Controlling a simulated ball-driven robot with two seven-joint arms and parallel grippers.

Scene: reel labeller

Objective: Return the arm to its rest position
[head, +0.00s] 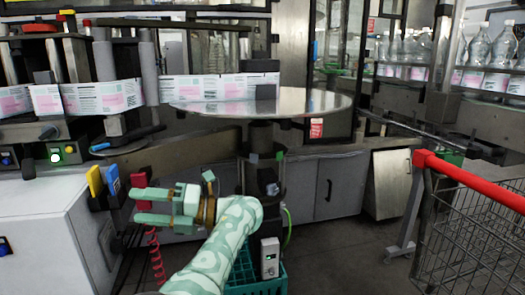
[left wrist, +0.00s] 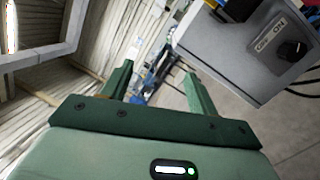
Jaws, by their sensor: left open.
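My left gripper (head: 137,206) is in the lower left of the head view, on a pale green patterned arm that comes up from the bottom edge. Its two fingers point left and are apart, with nothing between them. In the left wrist view the green fingers (left wrist: 158,90) stand apart and the gap between them is empty. The gripper is in front of the labelling machine, close to the white cabinet (head: 40,230) and the red block (head: 140,183). I cannot tell from the picture whether it touches them. My right gripper is not in view.
A round steel table (head: 290,101) stands behind the arm. A label strip (head: 105,96) runs to it. A green crate (head: 262,284) is on the floor beside my arm. A wire cart (head: 480,230) with a red handle (head: 470,180) stands at right. Some floor between them is clear.

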